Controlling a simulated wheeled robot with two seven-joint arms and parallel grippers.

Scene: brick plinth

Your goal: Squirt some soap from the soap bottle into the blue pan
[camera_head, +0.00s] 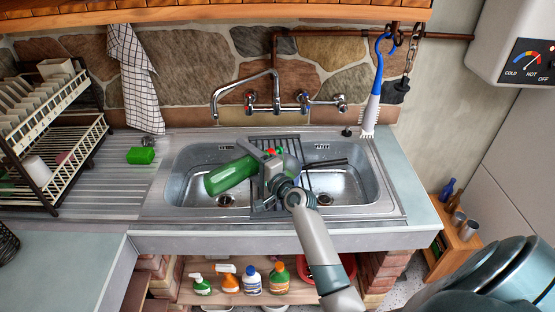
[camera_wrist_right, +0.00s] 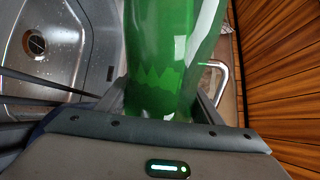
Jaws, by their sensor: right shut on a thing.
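The green soap bottle (camera_head: 230,176) is held tilted, nearly on its side, above the sink. It fills the upper middle of the right wrist view (camera_wrist_right: 172,60). My right gripper (camera_head: 268,172) is shut on it, with a finger on each side of the bottle. My left gripper is not in view.
The double sink (camera_head: 362,186) has a rack (camera_head: 262,206) across its middle and a tap (camera_head: 245,90) behind. A green sponge (camera_head: 140,155) lies on the left drainboard. A dish rack (camera_head: 50,150) stands at far left. Several bottles (camera_head: 251,280) stand on the shelf below.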

